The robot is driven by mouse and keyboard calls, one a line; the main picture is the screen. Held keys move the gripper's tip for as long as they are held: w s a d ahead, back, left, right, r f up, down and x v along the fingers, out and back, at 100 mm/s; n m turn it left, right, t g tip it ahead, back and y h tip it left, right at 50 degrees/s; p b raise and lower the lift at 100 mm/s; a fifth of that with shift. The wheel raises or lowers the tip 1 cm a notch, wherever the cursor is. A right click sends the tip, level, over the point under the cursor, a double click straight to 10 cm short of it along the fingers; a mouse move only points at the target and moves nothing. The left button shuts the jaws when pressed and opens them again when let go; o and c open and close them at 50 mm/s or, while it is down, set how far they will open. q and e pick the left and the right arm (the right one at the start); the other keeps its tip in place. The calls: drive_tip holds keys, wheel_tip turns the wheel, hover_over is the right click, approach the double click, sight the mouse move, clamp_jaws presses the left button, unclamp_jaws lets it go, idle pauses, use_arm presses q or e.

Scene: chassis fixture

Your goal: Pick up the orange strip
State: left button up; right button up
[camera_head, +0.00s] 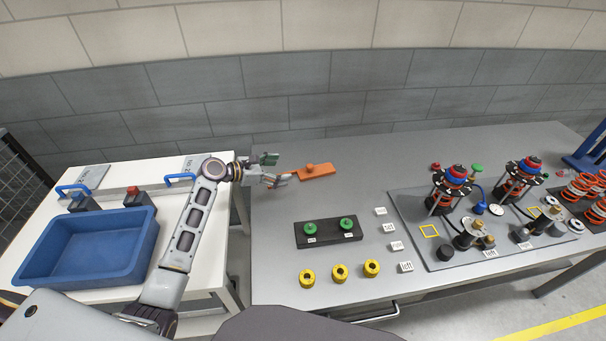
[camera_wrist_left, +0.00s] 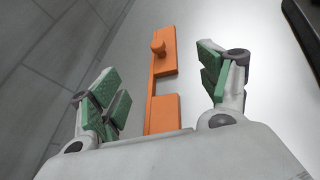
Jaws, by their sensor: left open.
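The orange strip (camera_head: 317,172) lies flat on the grey table near its back left, with a small orange knob standing on it. In the left wrist view the strip (camera_wrist_left: 163,112) runs lengthwise between the fingers, with its knob toward the far end. My left gripper (camera_head: 277,172) is open at the strip's left end in the head view. Its green-padded fingers (camera_wrist_left: 160,85) stand on either side of the strip, apart from it, and nothing is held. The near end of the strip is hidden behind the gripper body. My right gripper is not in view.
A black block with two green knobs (camera_head: 329,233) and several yellow rings (camera_head: 339,272) lie in front of the strip. A grey fixture board (camera_head: 430,248) with spring assemblies stands at right. A blue bin (camera_head: 60,250) sits on the white table. A wall runs behind.

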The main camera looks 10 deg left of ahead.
sight(308, 168)
use_arm(q)
drive_tip(key=shift+x, duration=4.4)
drive_tip(key=shift+x, duration=2.6)
drive_tip(key=shift+s+d+r, duration=0.1)
drive_tip(key=shift+s, duration=0.05)
drive_tip(key=c, duration=1.2)
